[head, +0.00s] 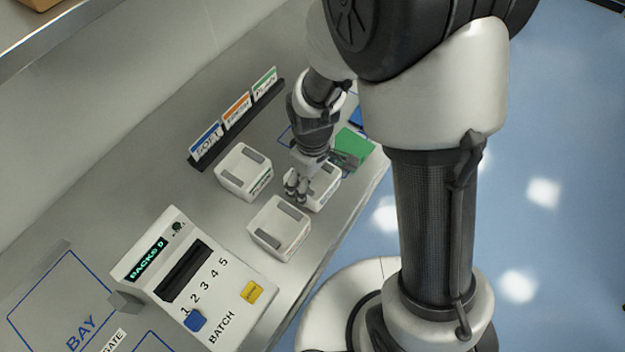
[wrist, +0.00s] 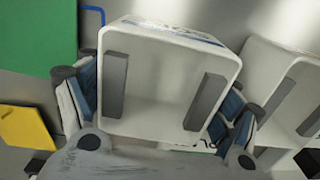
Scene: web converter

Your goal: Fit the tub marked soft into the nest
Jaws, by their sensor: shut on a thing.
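My gripper (head: 297,188) is shut on a white tub (head: 325,187), with a finger on each side of it. In the wrist view the held tub (wrist: 155,85) fills the middle, with two grey strips on its top and a printed label on its far edge, too slanted to read. Two more white tubs (head: 244,170) (head: 279,226) stand on the counter, one left of my gripper and one in front of it. I cannot tell which tub is marked soft, nor whether the held tub touches the counter. No nest is clearly identifiable.
Cards stand in a dark rack (head: 238,123); the blue one (head: 206,146) reads SOFT. A green block (head: 352,148) lies beyond the held tub. A batch machine (head: 190,275) with blue and yellow buttons stands at the front, near a blue BAY outline (head: 62,300).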

